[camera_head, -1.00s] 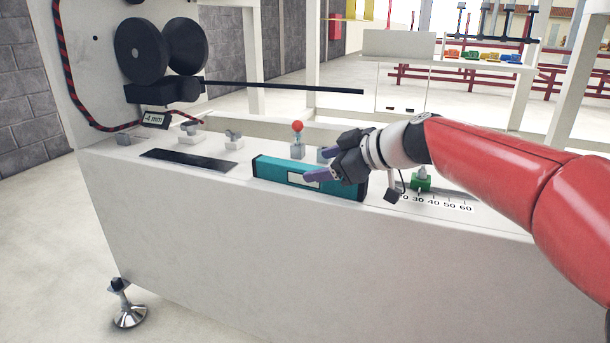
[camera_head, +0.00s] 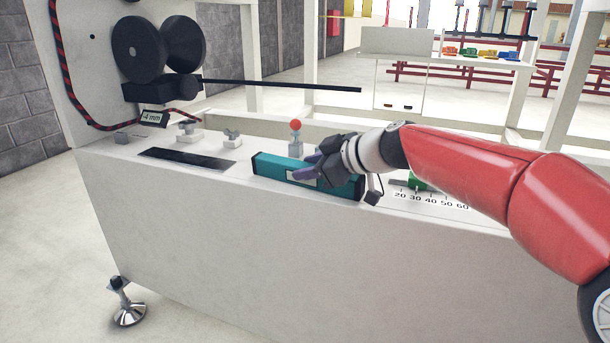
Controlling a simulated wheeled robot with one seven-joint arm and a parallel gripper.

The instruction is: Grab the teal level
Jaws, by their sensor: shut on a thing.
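The teal level (camera_head: 271,168) is a long box with dark ends and a pale label on its front face. It is at the front edge of the white rack top, tilted slightly down to the right in the picture. My gripper (camera_head: 313,167) comes in from the right and is shut on the level around its middle. The purple-tipped fingers and dark gripper body hide part of the label and the top of the level. I cannot tell whether the level is lifted clear of the top.
A red-knobbed lever (camera_head: 296,138) stands just behind the level. A dark slot (camera_head: 187,159) and grey clamps (camera_head: 232,138) are to the left. A green block (camera_head: 417,183) and a number scale (camera_head: 430,200) are to the right. A black rod (camera_head: 280,87) extends above from the rollers.

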